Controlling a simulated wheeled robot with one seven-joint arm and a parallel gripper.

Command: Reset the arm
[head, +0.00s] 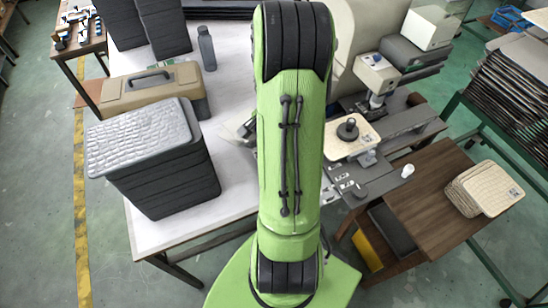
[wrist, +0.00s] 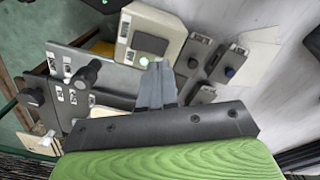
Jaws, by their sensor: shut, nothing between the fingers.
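My green arm stands upright through the middle of the head view, with black joint covers at its top and bottom. It hides part of the white table and the machine behind it. My gripper does not show in the head view. In the wrist view, my gripper (wrist: 158,68) has its two grey fingers together, with nothing between them. It points over a machine's control panel (wrist: 120,75) with a black knob and switches. I cannot tell how far the fingertips are from the panel.
In the head view, a stack of dark trays (head: 165,185) with a textured grey top panel (head: 140,135) stands on the white table (head: 165,228). A tan case (head: 160,92) and a grey bottle (head: 207,50) stand behind it. Beige panels (head: 485,188) lie on a brown table (head: 425,215).

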